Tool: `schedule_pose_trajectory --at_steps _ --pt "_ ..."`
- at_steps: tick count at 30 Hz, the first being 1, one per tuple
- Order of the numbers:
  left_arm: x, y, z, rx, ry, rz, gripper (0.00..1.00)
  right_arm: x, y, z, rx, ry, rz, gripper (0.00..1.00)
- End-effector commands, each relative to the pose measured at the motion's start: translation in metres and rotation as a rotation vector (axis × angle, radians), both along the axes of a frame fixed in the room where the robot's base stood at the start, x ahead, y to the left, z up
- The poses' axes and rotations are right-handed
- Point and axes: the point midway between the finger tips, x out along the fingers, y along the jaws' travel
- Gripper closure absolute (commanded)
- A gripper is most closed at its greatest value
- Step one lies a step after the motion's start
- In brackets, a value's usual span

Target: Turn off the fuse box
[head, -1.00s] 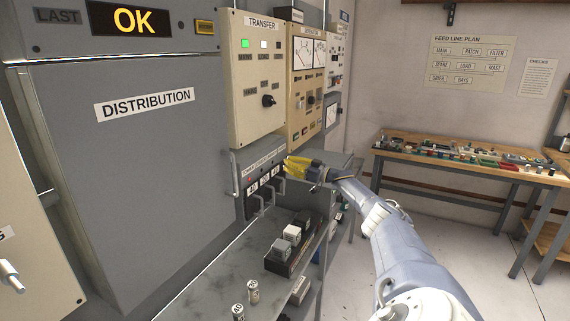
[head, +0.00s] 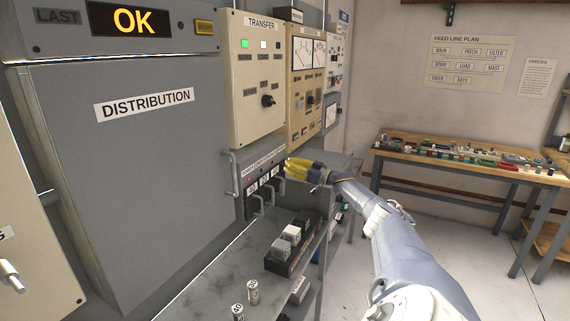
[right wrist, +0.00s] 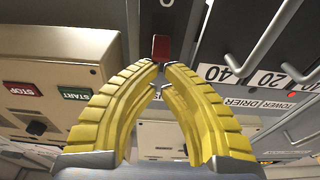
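The fuse box (head: 236,166) is a grey unit low on the wall below the TRANSFER panel. Its front has metal pull handles (head: 257,205), number labels and a small red spot. My right gripper (head: 287,168), with yellow fingers, is at its right end. In the right wrist view the fingertips (right wrist: 161,66) nearly meet, with nothing visible between them. A red block-like part (right wrist: 161,47), perhaps a lever, shows just beyond the tips; contact cannot be told. The labels 40 and 20 (right wrist: 262,78) are at the right there. My left gripper is not in view.
A grey shelf (head: 208,290) below the box carries a dark tray (head: 277,267) of block-shaped pieces and two small cylinders (head: 252,291). The TRANSFER panel (head: 245,105) is above, the DISTRIBUTION cabinet (head: 140,170) left. A workbench (head: 390,150) stands right, with clear floor before it.

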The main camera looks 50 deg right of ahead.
Motion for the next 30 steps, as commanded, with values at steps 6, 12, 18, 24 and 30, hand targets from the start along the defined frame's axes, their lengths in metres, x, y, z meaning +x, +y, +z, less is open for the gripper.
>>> schedule_pose_trajectory --at_steps 6,12,18,24,30 --pt "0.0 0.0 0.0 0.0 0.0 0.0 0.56 -0.005 -0.002 -0.004 0.013 -0.06 -0.004 1.0" --pt "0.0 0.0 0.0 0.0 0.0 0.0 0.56 -0.009 -0.004 -0.006 0.019 -0.105 -0.006 1.0" --pt "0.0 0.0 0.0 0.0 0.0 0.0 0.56 -0.011 -0.004 -0.01 0.018 -0.103 -0.005 1.0" --pt "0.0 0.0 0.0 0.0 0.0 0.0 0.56 -0.015 -0.005 -0.016 0.018 -0.103 -0.005 1.0" --pt "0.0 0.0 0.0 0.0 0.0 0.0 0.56 -0.021 -0.008 -0.022 0.017 -0.103 -0.01 1.0"
